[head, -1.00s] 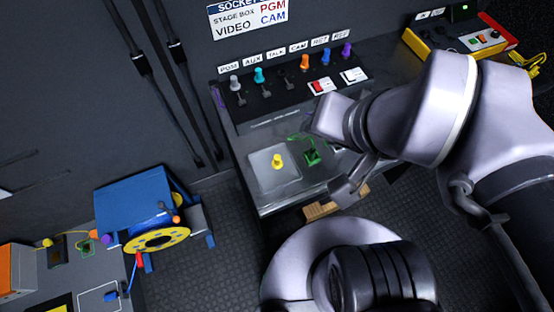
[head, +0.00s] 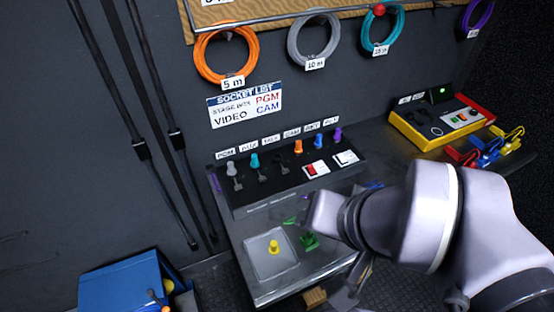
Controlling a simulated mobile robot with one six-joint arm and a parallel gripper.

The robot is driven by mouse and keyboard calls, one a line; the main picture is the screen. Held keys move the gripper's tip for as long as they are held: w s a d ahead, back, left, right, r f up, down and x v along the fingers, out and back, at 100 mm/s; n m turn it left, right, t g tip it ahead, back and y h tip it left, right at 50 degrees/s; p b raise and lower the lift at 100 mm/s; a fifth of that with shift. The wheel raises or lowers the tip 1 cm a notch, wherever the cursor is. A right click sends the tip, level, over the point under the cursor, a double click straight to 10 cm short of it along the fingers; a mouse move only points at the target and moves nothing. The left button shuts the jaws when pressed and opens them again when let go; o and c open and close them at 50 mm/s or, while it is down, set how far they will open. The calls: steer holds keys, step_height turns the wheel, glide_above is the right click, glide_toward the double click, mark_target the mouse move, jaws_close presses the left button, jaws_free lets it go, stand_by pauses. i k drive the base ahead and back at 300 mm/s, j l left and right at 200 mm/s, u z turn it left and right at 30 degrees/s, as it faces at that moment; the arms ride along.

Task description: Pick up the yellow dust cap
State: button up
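The yellow dust cap (head: 273,247) stands upright on a pale square plate (head: 262,262) on the grey bench top, in the lower middle of the head view. My arm reaches in from the right, and its pale wrist hangs over the bench to the right of the cap. My gripper (head: 350,288) is partly in view below the wrist, near the bench's front right edge, apart from the cap. The arm hides much of it, and I cannot tell how far its fingers are apart.
A green connector piece (head: 309,241) lies just right of the plate. Behind is a socket panel (head: 290,170) with coloured plugs and switches. A yellow-and-red box (head: 440,122) stands at the right. A blue case (head: 125,285) is at lower left. Coiled cables (head: 226,78) hang above.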

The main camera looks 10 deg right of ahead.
mark_target(274, 248)
steer(key=j+z, duration=0.35)
steer(key=j, duration=0.5)
steer(key=j+z, duration=0.3)
steer(key=j, duration=0.5)
steer(key=k, duration=0.05)
